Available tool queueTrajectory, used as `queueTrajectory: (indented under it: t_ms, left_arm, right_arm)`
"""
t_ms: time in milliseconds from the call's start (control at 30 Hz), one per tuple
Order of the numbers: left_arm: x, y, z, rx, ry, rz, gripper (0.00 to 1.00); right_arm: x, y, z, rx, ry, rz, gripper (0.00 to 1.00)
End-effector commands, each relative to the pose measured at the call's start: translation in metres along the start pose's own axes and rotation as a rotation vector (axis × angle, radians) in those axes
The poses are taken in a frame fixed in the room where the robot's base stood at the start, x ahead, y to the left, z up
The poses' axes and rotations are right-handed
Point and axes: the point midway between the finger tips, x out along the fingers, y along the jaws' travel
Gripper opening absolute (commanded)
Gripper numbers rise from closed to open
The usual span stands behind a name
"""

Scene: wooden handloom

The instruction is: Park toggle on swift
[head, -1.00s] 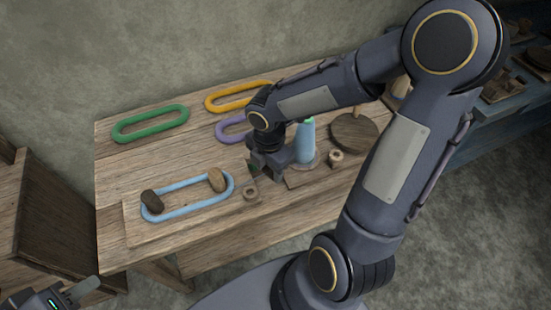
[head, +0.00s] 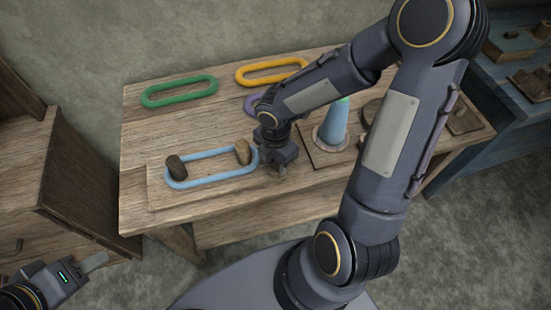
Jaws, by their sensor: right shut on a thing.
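The swift appears to be the wooden board (head: 160,200) with two dark wooden pegs (head: 176,167) and a light-blue loop (head: 205,181) around them. My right gripper (head: 283,172) points down at the board's right end, beside the right peg (head: 242,152). It is shut on a small wooden piece, which appears to be the toggle; the fingers and wrist hide nearly all of it. My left gripper (head: 94,262) is at the lower left, away from the table; its jaw opening does not show.
A light-blue yarn cone (head: 336,124) stands on a round base right of my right gripper. A wooden cabinet (head: 70,180) stands left. My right arm covers the table's right side.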

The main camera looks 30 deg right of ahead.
Motion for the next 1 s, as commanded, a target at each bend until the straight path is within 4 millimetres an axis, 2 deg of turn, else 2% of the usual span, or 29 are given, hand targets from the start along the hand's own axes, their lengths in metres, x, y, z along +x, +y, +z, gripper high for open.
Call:
queueTrajectory:
  t_ms: [267,300,500,767,867,1000]
  left_arm:
    - [0.001,-0.001,0.001,0.000,0.000,0.000,0.36]
    - [0.001,-0.001,0.001,0.000,0.000,0.000,0.36]
    - [0.001,-0.001,0.001,0.000,0.000,0.000,0.36]
    - [0.001,0.000,0.000,0.000,0.000,0.000,0.36]
    - [-0.003,0.001,-0.001,0.000,0.000,0.000,0.36]
    - [-0.009,0.004,-0.005,0.000,0.000,0.000,0.36]
  right_arm:
    - [0.002,0.000,0.000,-0.001,0.000,0.000,0.20]
    - [0.002,0.000,0.000,-0.001,0.000,0.000,0.43]
    - [0.002,0.000,0.000,-0.001,0.000,0.000,0.66]
    - [0.000,0.000,0.000,-0.001,-0.001,0.000,0.66]
    - [-0.009,0.001,0.000,-0.001,-0.002,0.002,0.66]
    - [-0.034,0.001,0.001,0.001,-0.002,0.004,0.66]
